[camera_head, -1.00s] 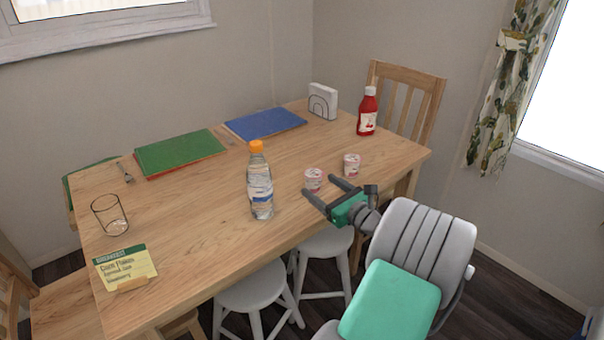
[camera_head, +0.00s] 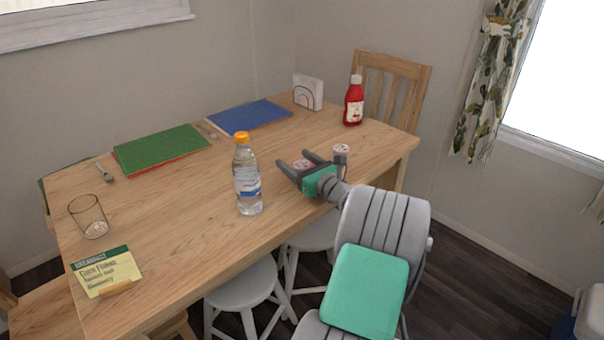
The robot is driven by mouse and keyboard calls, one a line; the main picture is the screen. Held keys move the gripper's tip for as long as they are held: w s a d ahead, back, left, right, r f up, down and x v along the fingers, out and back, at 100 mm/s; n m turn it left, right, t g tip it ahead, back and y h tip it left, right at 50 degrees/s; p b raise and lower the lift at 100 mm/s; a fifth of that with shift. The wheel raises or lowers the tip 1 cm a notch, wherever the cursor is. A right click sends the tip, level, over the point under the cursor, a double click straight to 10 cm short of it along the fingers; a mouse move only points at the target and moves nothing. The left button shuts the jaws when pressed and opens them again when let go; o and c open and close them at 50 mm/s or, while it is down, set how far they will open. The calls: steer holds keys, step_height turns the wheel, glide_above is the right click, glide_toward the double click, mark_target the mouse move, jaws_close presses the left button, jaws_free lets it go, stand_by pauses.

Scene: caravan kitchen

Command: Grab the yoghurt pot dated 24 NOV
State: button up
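Two small white and pink yoghurt pots stand on the wooden table (camera_head: 190,215) toward its right end. The left pot (camera_head: 301,164) shows between the spread fingers of my gripper (camera_head: 294,159), and its lower part is hidden. I cannot tell whether the fingers are around it or above it, or whether they touch it. The right pot (camera_head: 342,149) is just right of my gripper and partly hidden by it. The dates on both pots are too small or hidden to read. My gripper is open.
A water bottle (camera_head: 247,182) with an orange cap stands left of my gripper. A ketchup bottle (camera_head: 353,104) and a napkin holder (camera_head: 308,92) stand behind.

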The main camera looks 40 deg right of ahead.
steer(key=c, duration=1.4)
